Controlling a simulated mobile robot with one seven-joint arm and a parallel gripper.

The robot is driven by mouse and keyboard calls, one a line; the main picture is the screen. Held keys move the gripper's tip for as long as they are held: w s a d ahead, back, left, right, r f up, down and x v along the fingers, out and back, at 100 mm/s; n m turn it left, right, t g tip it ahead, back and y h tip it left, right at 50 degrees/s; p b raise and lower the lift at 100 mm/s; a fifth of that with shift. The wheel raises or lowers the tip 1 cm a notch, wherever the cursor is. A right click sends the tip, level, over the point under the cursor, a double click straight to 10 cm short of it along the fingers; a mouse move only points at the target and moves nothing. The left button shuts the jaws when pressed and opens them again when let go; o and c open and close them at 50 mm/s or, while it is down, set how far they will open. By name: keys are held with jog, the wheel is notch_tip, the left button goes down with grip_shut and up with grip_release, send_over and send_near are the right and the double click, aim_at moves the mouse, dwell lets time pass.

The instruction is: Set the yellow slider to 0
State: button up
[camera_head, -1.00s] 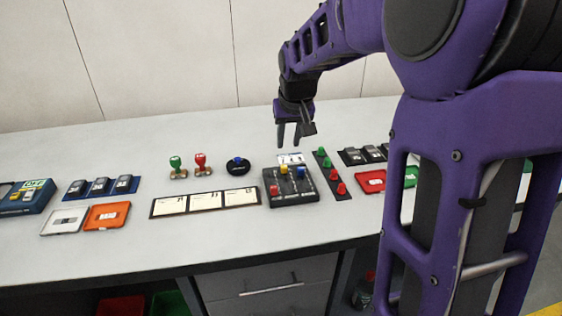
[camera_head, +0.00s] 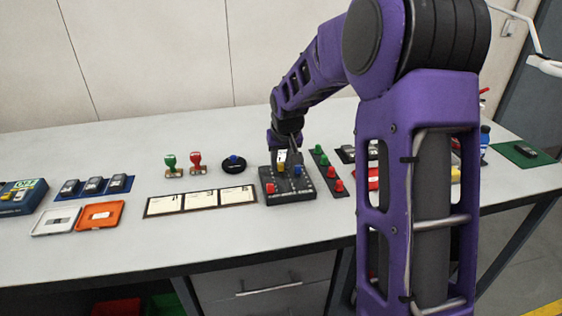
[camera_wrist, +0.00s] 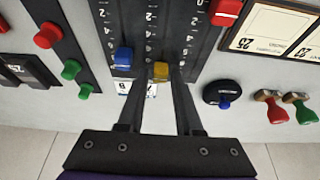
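The dark slider panel (camera_head: 290,197) lies on the bench, with a red, a yellow and a blue knob. The yellow slider (camera_wrist: 161,70) stands near the panel's far end, beside the blue slider (camera_wrist: 123,56). The red slider (camera_wrist: 226,12) is near the opposite end. My gripper (camera_wrist: 162,72) is down over the panel, its fingers apart on either side of the yellow knob; a small gap seems to show, and contact cannot be told. The head view also shows the yellow slider (camera_head: 281,168) below my gripper (camera_head: 284,156). Scale numbers show, but the yellow slider's exact reading is unclear.
A strip with green and red knobs (camera_head: 328,170) is close right of the panel. A black round dial with a blue knob (camera_head: 236,165), two stamps (camera_head: 183,165) and a card strip (camera_head: 200,202) are left. Bare bench lies in front.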

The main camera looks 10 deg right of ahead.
grip_shut()
dwell(1.2)
